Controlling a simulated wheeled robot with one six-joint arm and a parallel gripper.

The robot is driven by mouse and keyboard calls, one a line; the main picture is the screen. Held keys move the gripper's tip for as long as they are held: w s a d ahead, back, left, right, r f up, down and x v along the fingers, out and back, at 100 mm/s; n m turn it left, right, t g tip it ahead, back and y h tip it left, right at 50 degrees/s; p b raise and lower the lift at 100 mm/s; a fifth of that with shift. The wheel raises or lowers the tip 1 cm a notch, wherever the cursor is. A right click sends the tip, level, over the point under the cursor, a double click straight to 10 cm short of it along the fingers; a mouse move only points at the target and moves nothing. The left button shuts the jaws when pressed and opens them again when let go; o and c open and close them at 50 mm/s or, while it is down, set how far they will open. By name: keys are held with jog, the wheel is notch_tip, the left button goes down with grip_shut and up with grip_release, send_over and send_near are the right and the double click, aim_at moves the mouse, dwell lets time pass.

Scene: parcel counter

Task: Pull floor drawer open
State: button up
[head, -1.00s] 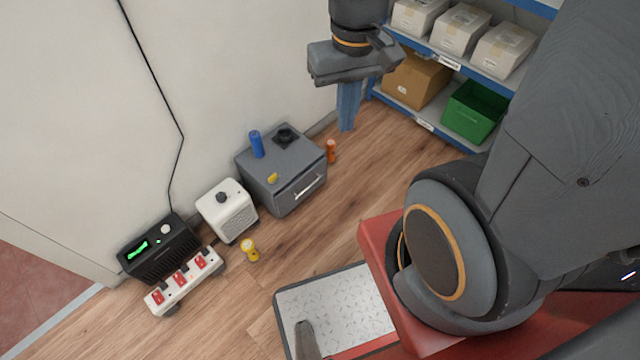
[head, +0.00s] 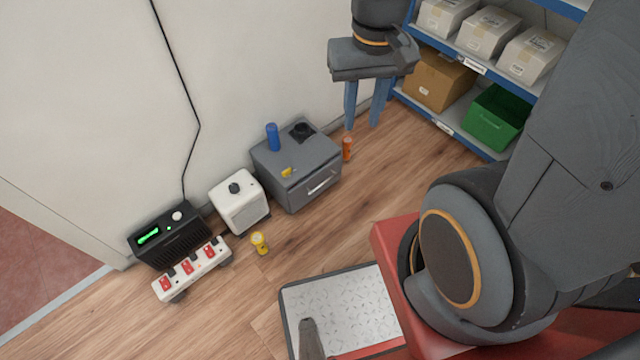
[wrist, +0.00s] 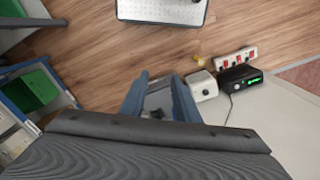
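The floor drawer is a low grey cabinet (head: 278,175) standing on the wood floor against the wall. Its front bears a pale bar handle (head: 322,182), and the drawer looks shut. My gripper (head: 364,127) is in the air up and to the right of the cabinet in the head view, apart from the handle. Its two blue fingers are spread with nothing between them. In the wrist view, part of the grey cabinet (wrist: 158,101) shows between the fingers; the rest is hidden by the fingers and the gripper body.
A white heater (head: 240,203), yellow flashlight (head: 259,242) and shelving (head: 445,128) are nearby. Floor before the handle is clear.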

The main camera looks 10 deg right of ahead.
jog(key=w+f+m+b, duration=0.4)
jog(key=w+f+b, duration=0.5)
jog(key=f, duration=0.9)
jog(key=w+f+m+b, duration=0.4)
jog(key=w+f+b, duration=0.5)
jog(key=f+b, duration=0.5)
jog(key=w+a+f+m+b, duration=0.1)
jog(key=w+f+m+b, duration=0.3)
jog(key=f, duration=2)
jog(key=shift+w+a+f+b, duration=0.1)
jog(key=shift+w+b, duration=1.2)
jog(key=shift+b, duration=0.6)
jog(key=shift+w+f+b, duration=0.1)
jog(key=shift+w+b, duration=1.2)
jog(key=shift+b, duration=0.55)
notch_tip(320, 180, down, 8)
jog(key=b, duration=0.3)
jog(key=shift+r, duration=0.2)
grip_shut()
